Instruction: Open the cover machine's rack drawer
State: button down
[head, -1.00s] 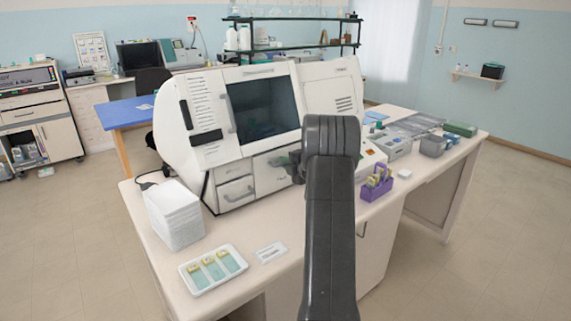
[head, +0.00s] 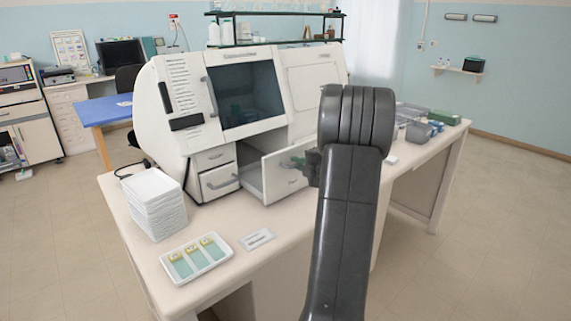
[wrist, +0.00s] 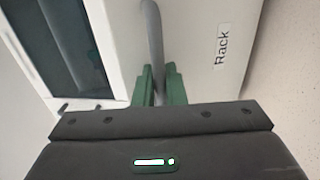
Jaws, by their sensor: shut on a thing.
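The cover machine (head: 170,72) is a large white cabinet with a dark window on the bench. Its rack drawer (head: 262,172) is pulled out from the lower front, with its side wall and part of its inside showing. In the wrist view the drawer front (wrist: 205,60) carries the label "Rack" and a grey bar handle (wrist: 153,35). My gripper (head: 300,163) is at the drawer front, and its green fingers (wrist: 158,88) are shut on the handle. My arm hides the right part of the drawer front in the head view.
Two smaller closed drawers (head: 219,180) sit left of the rack drawer. A stack of white trays (head: 154,205), a slide tray (head: 196,258) and a small label card (head: 257,239) lie on the bench (head: 228,221). Grey containers (head: 418,132) stand at the right.

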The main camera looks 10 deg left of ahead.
jog(key=shift+f+v, duration=0.15)
jog(key=shift+v, duration=0.65)
jog(key=shift+f+v, duration=0.2)
jog(key=shift+v, duration=0.65)
jog(key=c, duration=1.6)
grip_release()
jog(key=shift+c, duration=0.2)
jog(key=b+v, duration=0.2)
jog(key=v, duration=1.2)
jog(key=shift+a+f, duration=0.1)
jog(key=p+x, duration=0.1)
jog(key=x, duration=1.3)
jog(key=shift+p, duration=0.3)
jog(key=shift+w, duration=0.1)
